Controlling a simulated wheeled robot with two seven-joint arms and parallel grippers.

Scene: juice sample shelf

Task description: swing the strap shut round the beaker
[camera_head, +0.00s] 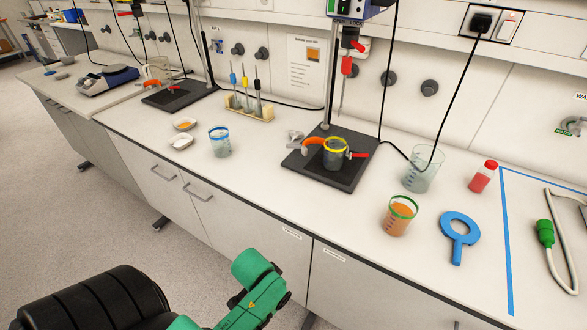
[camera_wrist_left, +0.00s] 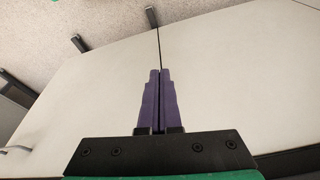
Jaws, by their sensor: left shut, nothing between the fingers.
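A small beaker with a yellow rim (camera_head: 336,158) stands on the dark base plate (camera_head: 308,172) of a stirrer stand in the middle of the bench. An orange curved strap (camera_head: 313,142) is at its left side, and a red lever (camera_head: 358,155) sticks out at its right. I cannot tell whether the strap is closed round the glass. My left gripper (camera_wrist_left: 160,72) shows in the left wrist view with its purple fingers together and empty, against pale cabinet fronts. In the head view only my green and black arm shows, low in front of the bench. My right gripper is out of view.
A blue-rimmed beaker (camera_head: 220,144) is at left. The stand's metal rod (camera_head: 331,88) rises behind the yellow-rimmed beaker. The front bench strip is clear.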

